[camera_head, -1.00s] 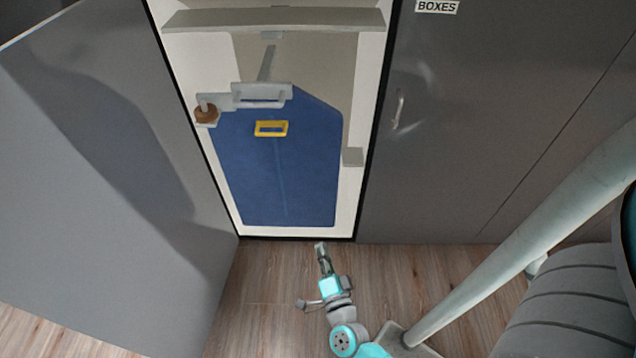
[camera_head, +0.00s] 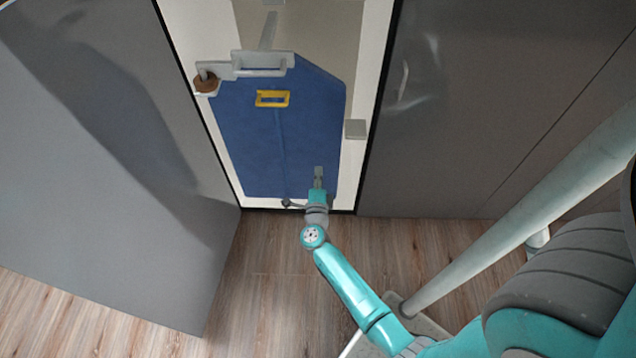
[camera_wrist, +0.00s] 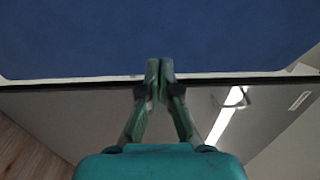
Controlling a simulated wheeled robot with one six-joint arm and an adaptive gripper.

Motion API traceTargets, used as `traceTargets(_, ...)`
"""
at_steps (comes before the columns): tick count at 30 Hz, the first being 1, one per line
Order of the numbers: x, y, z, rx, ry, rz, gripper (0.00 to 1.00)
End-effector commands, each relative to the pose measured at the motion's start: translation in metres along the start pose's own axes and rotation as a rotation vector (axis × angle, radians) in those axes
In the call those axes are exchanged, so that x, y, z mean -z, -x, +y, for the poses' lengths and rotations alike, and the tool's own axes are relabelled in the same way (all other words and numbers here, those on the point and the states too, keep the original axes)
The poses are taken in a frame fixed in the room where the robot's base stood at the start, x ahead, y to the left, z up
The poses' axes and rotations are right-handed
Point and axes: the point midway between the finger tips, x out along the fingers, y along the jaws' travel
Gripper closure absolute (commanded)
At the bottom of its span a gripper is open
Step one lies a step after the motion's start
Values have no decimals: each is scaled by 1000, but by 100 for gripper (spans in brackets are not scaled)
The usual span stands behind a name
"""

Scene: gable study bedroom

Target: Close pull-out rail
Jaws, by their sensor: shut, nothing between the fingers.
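A narrow open cupboard holds a large blue panel (camera_head: 275,140) with a cut-off upper corner, shaped like a board. A yellow rectangular loop (camera_head: 272,99) is on its face. A light grey bracket (camera_head: 262,63) at the panel's top joins a thin grey bar (camera_head: 268,32) running back into the cupboard; this looks like the pull-out rail, but I cannot be sure. My gripper (camera_head: 319,172) is shut and empty at the panel's lower right. In the wrist view the closed fingertips (camera_wrist: 160,66) overlap the panel's lower edge (camera_wrist: 160,45); contact cannot be told.
A grey door (camera_head: 95,150) stands open on the left. A closed grey door (camera_head: 470,110) with a handle (camera_head: 402,80) is on the right. A brown knob (camera_head: 206,84) and a small grey block (camera_head: 355,129) flank the panel. Wooden floor (camera_head: 265,290) in front is clear.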

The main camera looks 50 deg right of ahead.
Motion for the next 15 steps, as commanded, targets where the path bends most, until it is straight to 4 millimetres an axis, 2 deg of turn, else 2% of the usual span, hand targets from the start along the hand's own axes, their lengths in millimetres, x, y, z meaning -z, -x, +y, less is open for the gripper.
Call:
traceTargets(1,0,-11,-1,1,-1,2,100)
traceTargets(6,1,-41,-1,1,0,2,100)
traceTargets(10,0,-60,-1,0,-1,1,100)
traceTargets(15,0,-74,0,0,1,-1,100)
